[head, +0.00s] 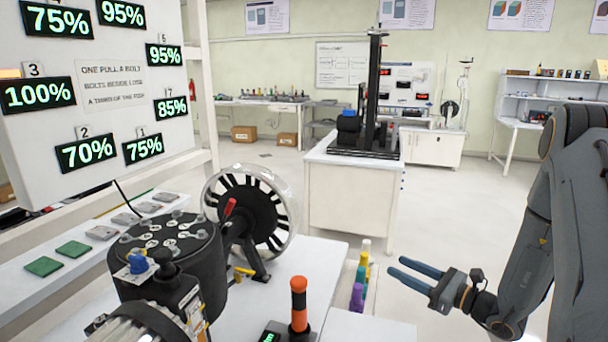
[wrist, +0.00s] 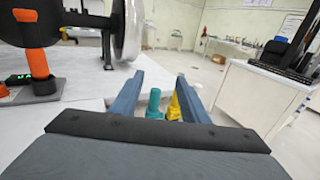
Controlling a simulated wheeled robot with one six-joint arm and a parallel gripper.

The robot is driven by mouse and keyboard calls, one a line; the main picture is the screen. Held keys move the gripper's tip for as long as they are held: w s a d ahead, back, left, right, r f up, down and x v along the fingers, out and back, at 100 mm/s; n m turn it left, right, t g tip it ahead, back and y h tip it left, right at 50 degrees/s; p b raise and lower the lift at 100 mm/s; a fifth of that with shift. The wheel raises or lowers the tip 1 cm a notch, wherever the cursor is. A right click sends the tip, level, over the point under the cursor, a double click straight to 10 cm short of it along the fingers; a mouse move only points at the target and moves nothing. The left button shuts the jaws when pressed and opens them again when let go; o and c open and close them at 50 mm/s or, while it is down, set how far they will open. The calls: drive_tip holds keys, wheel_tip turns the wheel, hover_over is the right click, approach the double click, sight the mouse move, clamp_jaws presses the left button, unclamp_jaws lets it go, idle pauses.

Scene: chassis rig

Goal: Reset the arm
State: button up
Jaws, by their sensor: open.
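My gripper (head: 411,275) is at the right in the head view, off the right side of the white bench. Its two blue fingers are apart and nothing is between them. In the wrist view the open fingers (wrist: 161,92) point forward, with a teal object (wrist: 153,102) and a yellow object (wrist: 188,100) seen beyond and between them. My arm is bent, with its elbow high at the right edge of the head view.
A black motor-like rig (head: 165,250) and a wheel (head: 250,210) stand on the white bench (head: 310,258). An orange-and-black handle (head: 299,305) stands near its front. Purple, teal and yellow pieces (head: 360,272) line its right edge. Percentage displays (head: 90,95) hang at left. Floor at right is clear.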

drive_tip(key=s+a+n+g+b, duration=0.3)
drive_tip(key=s+a+n+g, duration=0.85)
drive_tip(key=s+a, duration=0.3)
drive_tip(key=s+n+g+h+b, duration=0.1)
drive_tip(key=s+n+g+h, duration=0.4)
drive_tip(key=s, duration=0.3)
drive_tip(key=s+d+n+t+h+b, duration=0.2)
drive_tip(key=d+n+h, duration=0.4)
drive_tip(key=n, duration=0.4)
drive_tip(key=shift+s+d+r+t+h, duration=0.2)
drive_tip(key=shift+s+t+h, duration=0.15)
drive_tip(key=shift+t+h, duration=0.45)
